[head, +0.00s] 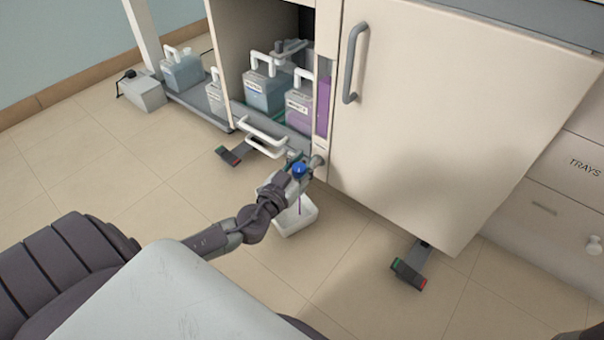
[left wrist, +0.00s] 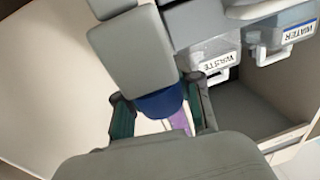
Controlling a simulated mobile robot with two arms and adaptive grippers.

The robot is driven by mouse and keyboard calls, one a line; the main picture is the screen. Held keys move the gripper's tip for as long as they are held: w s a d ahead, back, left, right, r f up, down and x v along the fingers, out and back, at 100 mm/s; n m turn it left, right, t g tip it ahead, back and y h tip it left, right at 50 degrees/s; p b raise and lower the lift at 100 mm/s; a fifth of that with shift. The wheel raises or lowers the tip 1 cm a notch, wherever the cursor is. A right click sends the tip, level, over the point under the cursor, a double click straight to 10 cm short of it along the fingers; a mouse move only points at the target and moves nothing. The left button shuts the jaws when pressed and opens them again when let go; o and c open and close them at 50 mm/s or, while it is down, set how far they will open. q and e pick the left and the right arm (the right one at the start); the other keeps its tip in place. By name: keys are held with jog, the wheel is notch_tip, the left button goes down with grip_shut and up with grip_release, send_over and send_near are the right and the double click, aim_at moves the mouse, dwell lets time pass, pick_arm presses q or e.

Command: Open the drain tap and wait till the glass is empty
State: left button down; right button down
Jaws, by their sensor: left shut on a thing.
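The blue drain tap (head: 299,169) sits low on the cabinet front, at the end of a short grey fitting. My left gripper (head: 297,163) is shut on the tap. In the left wrist view the blue knob (left wrist: 160,103) lies between the two teal-padded fingers. The glass (head: 322,105) is a narrow upright strip beside the cabinet door, with purple liquid in it and a paler top. A thin purple line runs below the tap toward a white open container (head: 297,219) on the floor.
The open bay holds jugs of blue-grey liquid (head: 264,91) and purple liquid (head: 299,112). Labels WASTE (left wrist: 219,69) and WATER (left wrist: 299,31) show in the left wrist view. A large cabinet door (head: 430,110) stands right of the tap. The tiled floor in front is mostly clear.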

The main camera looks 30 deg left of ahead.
pick_arm(q)
jog(key=shift+s+d+f+m+h+b, duration=0.15)
jog(key=shift+m+h+b, duration=0.25)
jog(key=shift+h, duration=0.3)
jog(key=shift+w+d+f+m+h+b, duration=0.15)
jog(key=shift+m+h+b, duration=0.1)
jog(key=shift+m+h, duration=0.35)
jog(key=shift+s+r+h, duration=0.1)
jog(key=shift+r+h, duration=0.05)
jog(key=shift+h, duration=0.25)
jog(key=c, duration=1)
grip_release()
jog(key=shift+a+r, duration=0.1)
